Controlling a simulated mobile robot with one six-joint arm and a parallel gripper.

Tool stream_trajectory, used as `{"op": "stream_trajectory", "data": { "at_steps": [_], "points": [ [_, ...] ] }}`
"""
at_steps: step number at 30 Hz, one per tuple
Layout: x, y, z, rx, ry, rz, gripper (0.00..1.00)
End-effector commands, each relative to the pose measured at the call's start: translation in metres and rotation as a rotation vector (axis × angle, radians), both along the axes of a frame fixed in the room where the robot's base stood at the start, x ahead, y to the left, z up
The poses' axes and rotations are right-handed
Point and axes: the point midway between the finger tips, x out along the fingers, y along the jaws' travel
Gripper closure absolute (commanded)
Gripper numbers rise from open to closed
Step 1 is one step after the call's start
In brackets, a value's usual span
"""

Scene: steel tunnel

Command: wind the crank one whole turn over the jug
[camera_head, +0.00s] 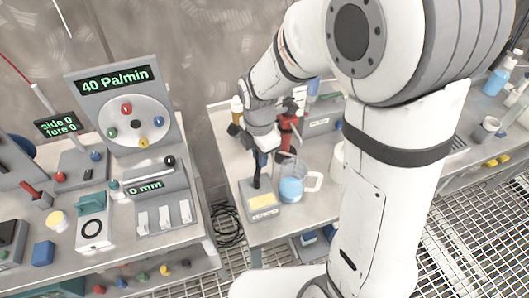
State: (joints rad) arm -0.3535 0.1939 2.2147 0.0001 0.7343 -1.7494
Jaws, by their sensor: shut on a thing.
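A clear jug (291,187) with blue liquid and a handle on its right stands upright on the middle bench. A red device (286,132) with dark parts stands just behind it; I take this to be the body that carries the crank. My gripper (262,157) points down, left of the red device and up and left of the jug. It is shut on what seems to be the crank's handle; the grip is small and partly hidden by my own wrist, so the crank's angle cannot be told.
A grey base with a yellow pad (263,202) and a dark post stands left of the jug. A white cylinder (337,163) is to the right, partly behind my arm. The left bench carries a dial panel (130,115) and switches. A gap with cables separates the benches.

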Motion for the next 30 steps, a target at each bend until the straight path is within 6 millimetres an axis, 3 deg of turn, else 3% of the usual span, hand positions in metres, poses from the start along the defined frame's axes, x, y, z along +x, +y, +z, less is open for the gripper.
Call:
{"op": "stream_trajectory", "data": {
  "at_steps": [13,14,21,30],
  "points": [
    [0.002,0.0006,0.0017,0.002,-0.007,0.0,1.0],
    [0.0021,0.0006,0.0017,0.002,-0.007,0.0,0.8],
    [0.0011,0.0004,0.001,0.001,-0.004,0.0,0.6],
    [0.0013,0.0006,0.005,0.001,-0.004,0.001,0.6]
  ]
}}
